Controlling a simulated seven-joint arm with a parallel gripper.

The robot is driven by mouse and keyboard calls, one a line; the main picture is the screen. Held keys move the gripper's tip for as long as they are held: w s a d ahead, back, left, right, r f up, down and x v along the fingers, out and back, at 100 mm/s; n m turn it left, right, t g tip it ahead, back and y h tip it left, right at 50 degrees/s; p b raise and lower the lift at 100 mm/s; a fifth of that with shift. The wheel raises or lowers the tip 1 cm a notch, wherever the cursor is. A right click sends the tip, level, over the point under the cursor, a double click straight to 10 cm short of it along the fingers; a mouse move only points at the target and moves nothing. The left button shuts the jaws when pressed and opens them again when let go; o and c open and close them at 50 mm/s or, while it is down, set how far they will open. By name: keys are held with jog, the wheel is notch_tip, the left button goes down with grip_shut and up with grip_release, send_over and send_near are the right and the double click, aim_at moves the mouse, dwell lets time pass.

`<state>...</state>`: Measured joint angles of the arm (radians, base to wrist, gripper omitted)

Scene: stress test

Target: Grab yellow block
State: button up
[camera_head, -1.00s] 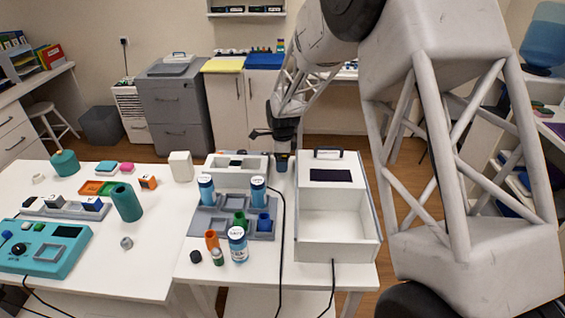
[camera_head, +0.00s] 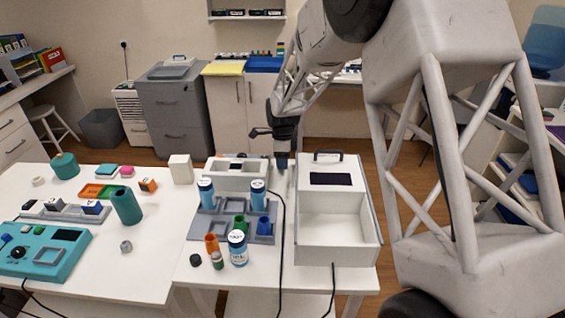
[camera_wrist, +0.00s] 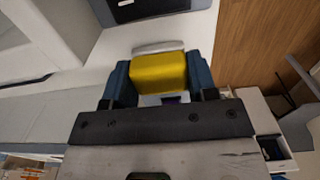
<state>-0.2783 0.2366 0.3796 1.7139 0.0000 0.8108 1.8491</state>
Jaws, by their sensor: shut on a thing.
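A yellow block (camera_wrist: 160,72) sits between the two dark blue fingers of my gripper (camera_wrist: 161,80) in the wrist view. The fingers touch it on both sides, so my gripper is shut on it. In the head view my gripper (camera_head: 282,160) points down behind the white tables, by the left side of the open white box. The yellow block cannot be made out in the head view.
An open white box (camera_head: 325,248) with a handle stands on the right table. Left of it are a grey tray (camera_head: 207,226) with bottles and colored cups, and a black cable (camera_head: 283,235). The left table holds a teal device (camera_head: 42,255) and a green cylinder (camera_head: 126,205).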

notch_tip(320, 180, up, 8)
jog(key=shift+r, duration=0.2)
